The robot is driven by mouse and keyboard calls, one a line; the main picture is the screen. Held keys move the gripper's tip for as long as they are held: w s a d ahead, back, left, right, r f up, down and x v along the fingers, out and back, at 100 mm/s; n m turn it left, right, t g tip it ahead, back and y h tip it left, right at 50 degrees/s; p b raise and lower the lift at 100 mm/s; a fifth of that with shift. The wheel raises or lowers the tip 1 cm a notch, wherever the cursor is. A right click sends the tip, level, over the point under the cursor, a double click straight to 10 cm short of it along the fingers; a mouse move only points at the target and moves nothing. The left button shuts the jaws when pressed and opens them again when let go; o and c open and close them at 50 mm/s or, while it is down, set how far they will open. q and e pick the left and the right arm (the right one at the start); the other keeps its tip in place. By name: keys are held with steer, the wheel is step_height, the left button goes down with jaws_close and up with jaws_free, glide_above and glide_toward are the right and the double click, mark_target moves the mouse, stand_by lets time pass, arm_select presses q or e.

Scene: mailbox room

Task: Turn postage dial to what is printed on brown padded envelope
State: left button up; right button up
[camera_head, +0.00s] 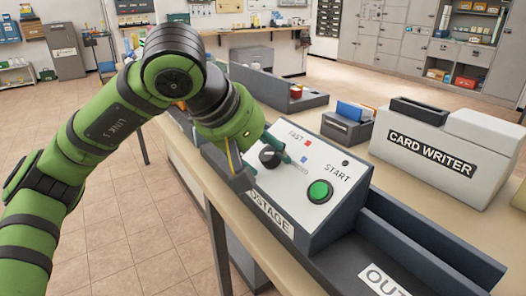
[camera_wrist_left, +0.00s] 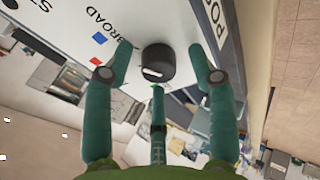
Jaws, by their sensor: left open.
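The black postage dial (camera_head: 268,158) is on the sloped white panel of the postage machine (camera_head: 333,232). In the left wrist view, the dial (camera_wrist_left: 158,62) sits between the spread teal fingers of my left gripper (camera_wrist_left: 162,48), with a gap visible on both sides. A white mark shows on the dial's lower side there. A red square (camera_wrist_left: 94,61) and a blue square (camera_wrist_left: 99,38) are beside the dial, the blue one by partly hidden lettering ending in "BROAD". My left gripper also covers part of the panel in the head view. No brown padded envelope is identifiable. My right gripper is out of view.
The green START button (camera_head: 319,191) is right of the dial. A tray marked "OUT" (camera_head: 388,280) adjoins the machine at the lower right. A card writer (camera_head: 432,150) and a small box of cards (camera_head: 347,129) stand behind it. Open floor lies left of the counter.

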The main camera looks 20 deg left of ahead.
arm_select(q)
steer(key=v, duration=1.2)
steer(key=shift+f, duration=0.15)
